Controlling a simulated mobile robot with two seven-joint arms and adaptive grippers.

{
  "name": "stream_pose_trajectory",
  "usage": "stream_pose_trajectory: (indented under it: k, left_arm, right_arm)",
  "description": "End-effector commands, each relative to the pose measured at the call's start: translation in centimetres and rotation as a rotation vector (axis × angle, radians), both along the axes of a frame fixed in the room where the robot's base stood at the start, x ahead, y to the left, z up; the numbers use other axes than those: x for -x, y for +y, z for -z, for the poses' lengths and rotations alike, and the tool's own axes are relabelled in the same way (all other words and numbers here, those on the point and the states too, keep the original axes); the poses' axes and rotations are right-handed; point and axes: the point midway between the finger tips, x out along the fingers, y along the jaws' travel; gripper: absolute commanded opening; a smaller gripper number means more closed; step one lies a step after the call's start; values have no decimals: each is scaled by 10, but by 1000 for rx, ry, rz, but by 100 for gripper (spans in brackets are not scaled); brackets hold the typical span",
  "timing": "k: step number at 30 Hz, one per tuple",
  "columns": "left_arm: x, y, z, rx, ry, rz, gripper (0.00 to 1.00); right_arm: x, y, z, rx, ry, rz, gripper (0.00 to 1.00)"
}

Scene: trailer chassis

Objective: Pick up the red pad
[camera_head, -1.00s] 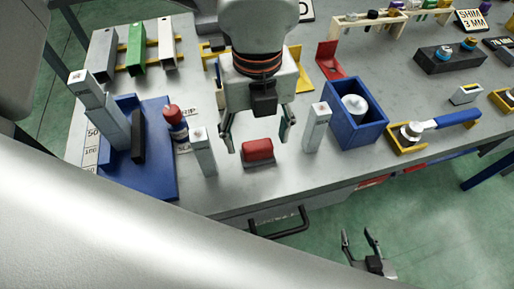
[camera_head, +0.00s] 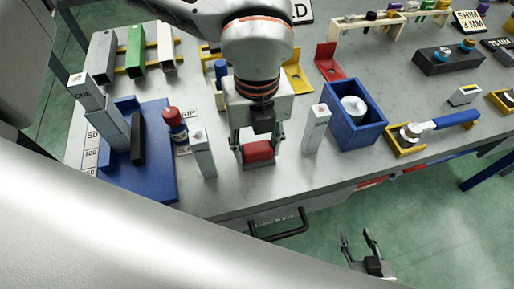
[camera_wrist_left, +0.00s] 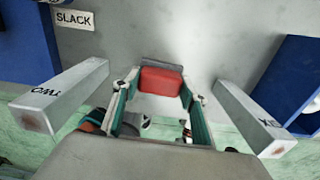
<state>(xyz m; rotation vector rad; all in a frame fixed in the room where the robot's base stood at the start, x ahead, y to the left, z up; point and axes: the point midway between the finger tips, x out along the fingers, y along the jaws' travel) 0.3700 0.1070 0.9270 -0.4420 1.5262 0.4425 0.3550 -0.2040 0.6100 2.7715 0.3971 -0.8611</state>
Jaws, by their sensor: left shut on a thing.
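The red pad (camera_head: 258,151) is a small red block on a dark grey base near the front edge of the grey table. My left gripper (camera_head: 257,155) points down over it, with a finger on each side, shut on the pad. In the left wrist view the red pad (camera_wrist_left: 162,82) shows between the two green-lined fingers (camera_wrist_left: 160,90). The pad appears still at table level. My right gripper (camera_head: 358,237) is open and empty, low beyond the table's front edge.
Pale upright posts stand left (camera_head: 203,154) and right (camera_head: 316,129) of the pad, close to my left gripper. A blue bin (camera_head: 357,130) is further right. A blue tray (camera_head: 155,190) and a red-capped bottle (camera_head: 175,126) are left.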

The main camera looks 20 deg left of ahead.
Motion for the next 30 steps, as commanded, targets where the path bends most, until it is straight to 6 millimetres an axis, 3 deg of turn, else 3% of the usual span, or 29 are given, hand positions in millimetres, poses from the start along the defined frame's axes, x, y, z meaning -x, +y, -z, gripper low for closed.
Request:
stream_pose_trajectory:
  k: [5,11,24,30]
  left_arm:
    - [0,0,-6,0,-1,-1,18]
    - [-1,0,-30,1,-3,-1,18]
    - [-1,-1,-144,2,-6,-2,18]
    - [-1,0,-181,1,-4,-2,18]
  right_arm:
    - [0,0,-1,0,-1,0,40]
    - [-1,0,-2,-1,-2,0,40]
    - [-1,0,-6,-5,-4,2,40]
    - [-1,1,-7,-7,-3,2,40]
